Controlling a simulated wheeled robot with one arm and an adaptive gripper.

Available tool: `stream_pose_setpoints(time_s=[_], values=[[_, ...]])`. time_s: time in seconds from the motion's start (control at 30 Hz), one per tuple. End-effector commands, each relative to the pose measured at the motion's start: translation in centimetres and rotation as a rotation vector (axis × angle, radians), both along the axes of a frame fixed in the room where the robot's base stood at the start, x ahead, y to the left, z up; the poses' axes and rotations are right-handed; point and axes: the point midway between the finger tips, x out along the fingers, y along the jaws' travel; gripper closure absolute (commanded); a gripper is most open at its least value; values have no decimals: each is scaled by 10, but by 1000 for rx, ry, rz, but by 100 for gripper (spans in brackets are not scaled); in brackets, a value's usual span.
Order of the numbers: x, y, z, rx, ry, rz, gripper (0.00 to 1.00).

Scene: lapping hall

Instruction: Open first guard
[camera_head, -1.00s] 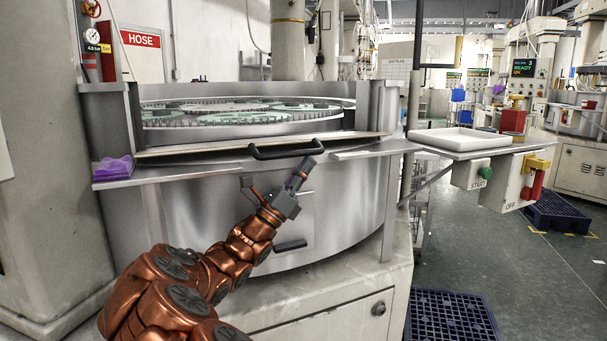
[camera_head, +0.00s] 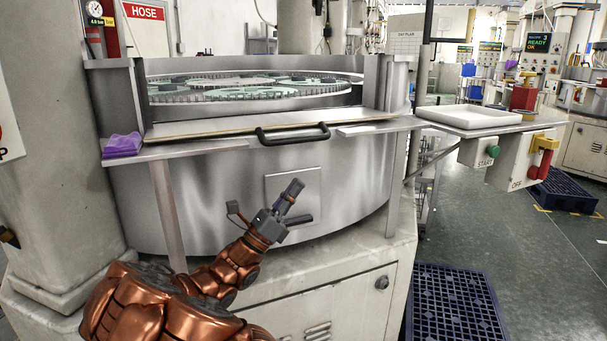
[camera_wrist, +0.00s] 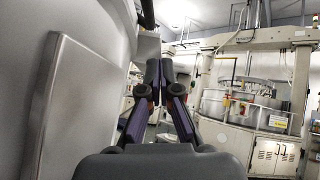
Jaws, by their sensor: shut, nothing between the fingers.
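The first guard (camera_head: 210,131) is a flat panel with a pale top and a black bar handle (camera_head: 292,135) on its front edge. It lies roughly level at the front of the round steel lapping machine (camera_head: 225,205), and the opening above it shows the toothed plate (camera_head: 245,90) inside. My gripper (camera_head: 297,187) is below the handle and apart from it, in front of a square panel on the machine's side. In the wrist view my gripper (camera_wrist: 160,72) has its fingertips together, with nothing between them. A dark bar at the top of that view may be the handle.
A white tray (camera_head: 468,117) rests on the right shelf, above the START box (camera_head: 480,152) and the OFF switch (camera_head: 535,160). Blue pallets (camera_head: 455,300) lie on the floor at right.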

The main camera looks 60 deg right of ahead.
Motion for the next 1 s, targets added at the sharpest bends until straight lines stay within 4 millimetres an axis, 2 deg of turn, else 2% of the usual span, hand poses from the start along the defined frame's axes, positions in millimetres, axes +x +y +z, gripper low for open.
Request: stream_pose_setpoints(time_s=[0.23, 0.57, 0.67, 0.73, 0.83, 1.0], values=[[3, 12, -11, 0, 1, -1, 100], [0, 13, -8, 1, -12, -4, 100], [-14, 17, 6, 11, -71, -14, 100], [-32, 21, 19, 25, -146, -28, 100], [-66, 30, 39, 52, -297, -53, 100], [-120, 50, 52, 119, -574, -96, 100]])
